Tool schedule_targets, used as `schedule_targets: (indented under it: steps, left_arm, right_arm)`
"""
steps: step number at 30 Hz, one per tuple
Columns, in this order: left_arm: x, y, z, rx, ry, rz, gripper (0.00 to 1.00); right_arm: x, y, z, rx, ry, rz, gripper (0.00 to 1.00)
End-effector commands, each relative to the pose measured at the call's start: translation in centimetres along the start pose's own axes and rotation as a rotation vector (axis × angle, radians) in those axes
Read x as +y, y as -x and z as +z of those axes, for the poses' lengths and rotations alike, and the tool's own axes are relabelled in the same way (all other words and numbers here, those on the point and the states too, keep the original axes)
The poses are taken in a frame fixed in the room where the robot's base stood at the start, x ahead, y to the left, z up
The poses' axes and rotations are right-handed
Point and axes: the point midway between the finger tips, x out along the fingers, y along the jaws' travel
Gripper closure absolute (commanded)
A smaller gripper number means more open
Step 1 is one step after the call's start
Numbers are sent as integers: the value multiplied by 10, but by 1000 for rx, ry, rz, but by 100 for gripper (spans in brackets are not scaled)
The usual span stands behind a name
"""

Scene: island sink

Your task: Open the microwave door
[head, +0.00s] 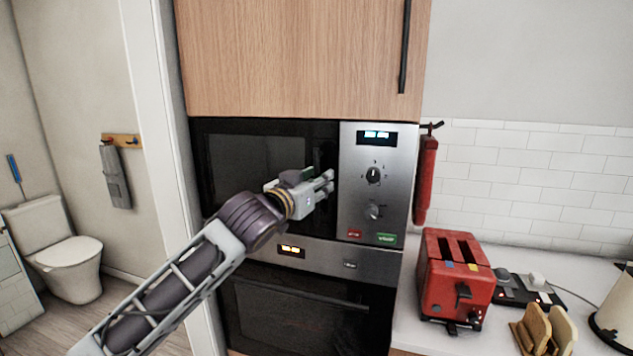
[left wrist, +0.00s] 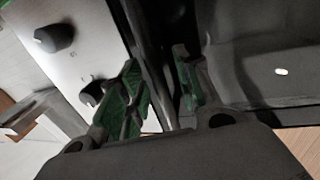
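The built-in microwave (head: 240,160) has a dark glass door on the left and a steel control panel (head: 376,205) with a green display and two knobs on the right. Its door looks closed. My left gripper (head: 328,183) is in front of the door's right side, beside the panel. In the left wrist view, its two green-padded fingers (left wrist: 157,75) are spread apart. A dark upright bar, seemingly the door handle (left wrist: 150,40), runs between them. I cannot tell whether either finger touches it. My right gripper is not in view.
An oven (head: 300,312) sits below the microwave and a wooden cabinet (head: 300,55) above. A red toaster (head: 450,280) stands on the counter at right, and a red cloth (head: 426,180) hangs beside the panel. A door frame (head: 160,150) stands at left.

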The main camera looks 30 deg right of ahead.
Motion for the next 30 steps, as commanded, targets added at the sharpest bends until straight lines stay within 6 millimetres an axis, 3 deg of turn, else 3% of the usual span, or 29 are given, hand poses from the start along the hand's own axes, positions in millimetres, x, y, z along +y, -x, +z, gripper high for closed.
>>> schedule_targets:
  steps: [7, 15, 30]
  left_arm:
    - [0, 0, 0, 0, 0, 0, 66]
    - [0, 0, 0, 0, 0, 0, 100]
    - [-1, 2, 0, 0, 0, 3, 100]
  right_arm:
    - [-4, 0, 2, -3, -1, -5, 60]
    - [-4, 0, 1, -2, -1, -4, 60]
    - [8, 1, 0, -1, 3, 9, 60]
